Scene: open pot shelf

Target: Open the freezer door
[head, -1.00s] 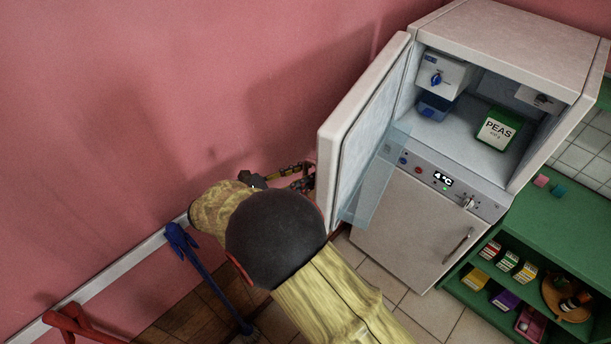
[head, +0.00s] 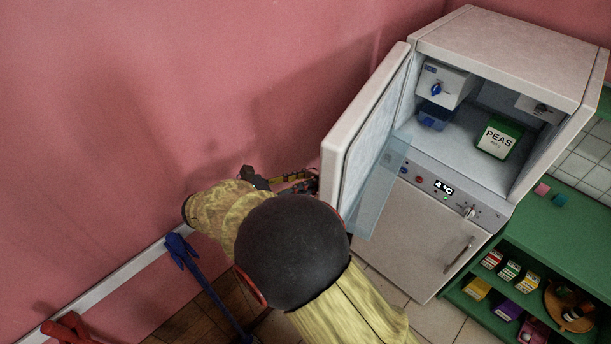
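The white freezer door (head: 366,128) stands swung wide open to the left in the head view. The open freezer compartment (head: 470,128) shows a green and white peas box (head: 498,138) inside. My gripper (head: 305,182) is at the outer side of the door, near its lower left edge. Its fingertips are partly hidden by the door and my arm, so I cannot tell its opening or whether it touches the door.
Below the freezer is a closed lower door (head: 425,238) with a handle. A green shelf (head: 560,240) with small boxes stands at the right. A blue-handled tool (head: 205,283) leans at the left. The pink wall (head: 200,90) is close behind my arm.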

